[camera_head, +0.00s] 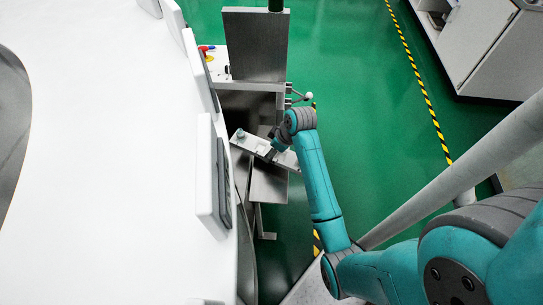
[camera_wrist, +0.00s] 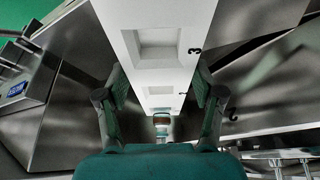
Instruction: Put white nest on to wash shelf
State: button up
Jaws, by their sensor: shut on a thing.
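The white nest (camera_wrist: 160,55) is a long white bar with square recesses and a black number 3. It runs up the middle of the wrist view. My gripper (camera_wrist: 160,84) has one finger on each side of it and is shut on it. In the head view the nest (camera_head: 248,143) shows as a pale, slanted bar under my gripper (camera_head: 271,153), over the steel washer structure. A steel ledge (camera_head: 270,187) lies just below the bar in the picture. I cannot tell whether this is the wash shelf, or whether the nest touches it.
A large white round housing (camera_head: 110,150) with upright panels (camera_head: 207,175) stands close on the left. An upright steel panel (camera_head: 255,45) stands beyond the nest. Green floor (camera_head: 360,90) is clear on the right, up to a white cabinet (camera_head: 490,45).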

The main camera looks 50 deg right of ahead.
jog(key=shift+f, duration=2.15)
jog(key=o, duration=1.3)
